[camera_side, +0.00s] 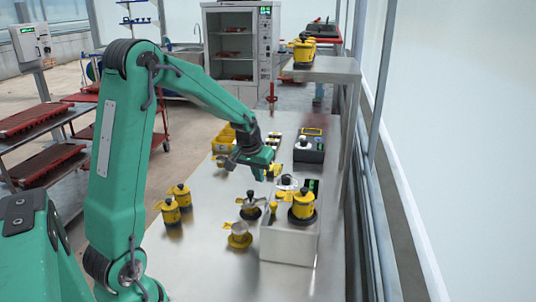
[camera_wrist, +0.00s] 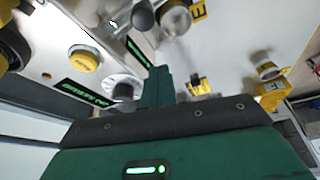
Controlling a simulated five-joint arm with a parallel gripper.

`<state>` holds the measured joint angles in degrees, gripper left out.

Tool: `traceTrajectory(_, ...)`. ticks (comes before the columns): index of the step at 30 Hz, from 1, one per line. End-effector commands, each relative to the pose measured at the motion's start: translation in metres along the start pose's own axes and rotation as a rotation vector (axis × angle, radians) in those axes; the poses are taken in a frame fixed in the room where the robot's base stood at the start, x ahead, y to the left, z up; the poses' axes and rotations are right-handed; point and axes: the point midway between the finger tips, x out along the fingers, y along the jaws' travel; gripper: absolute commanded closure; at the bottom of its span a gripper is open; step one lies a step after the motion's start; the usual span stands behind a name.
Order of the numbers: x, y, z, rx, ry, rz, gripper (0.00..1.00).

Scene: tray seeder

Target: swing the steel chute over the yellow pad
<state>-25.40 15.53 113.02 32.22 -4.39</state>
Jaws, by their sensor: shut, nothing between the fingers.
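My gripper (camera_side: 268,170) is shut and empty above the bench, behind the white box unit (camera_side: 288,245). In the wrist view the dark green fingers (camera_wrist: 160,88) are together, beside a white dial (camera_wrist: 121,87). A round yellow pad-like disc (camera_wrist: 84,58) lies on the pale panel left of the fingers. A steel cup-like piece (camera_wrist: 173,18) with a yellow tag is at the top. A steel-topped piece with a yellow base (camera_side: 239,235) stands left of the box in the side view. I cannot tell which steel part is the chute.
Two yellow-and-black pots (camera_side: 181,195) stand on the left of the steel bench (camera_side: 205,260). A larger yellow pot (camera_side: 303,204) sits on the box unit. A dark control box (camera_side: 309,149) is farther back. The front-left bench area is clear.

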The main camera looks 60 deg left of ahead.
Motion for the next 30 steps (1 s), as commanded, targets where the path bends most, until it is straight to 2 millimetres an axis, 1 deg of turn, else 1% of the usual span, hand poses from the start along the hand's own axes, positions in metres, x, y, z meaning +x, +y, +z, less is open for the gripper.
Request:
traceTrajectory(1,0.006,0.000,0.000,0.000,-0.002,0.000,1.00)
traceTrajectory(4,0.014,-0.001,0.000,0.000,-0.002,0.000,1.00)
traceTrajectory(18,0.001,0.000,0.033,0.001,0.000,0.002,1.00)
traceTrajectory(23,-0.001,0.000,0.037,0.001,0.001,0.002,1.00)
traceTrajectory(30,-0.001,0.000,0.038,0.000,0.000,0.002,1.00)
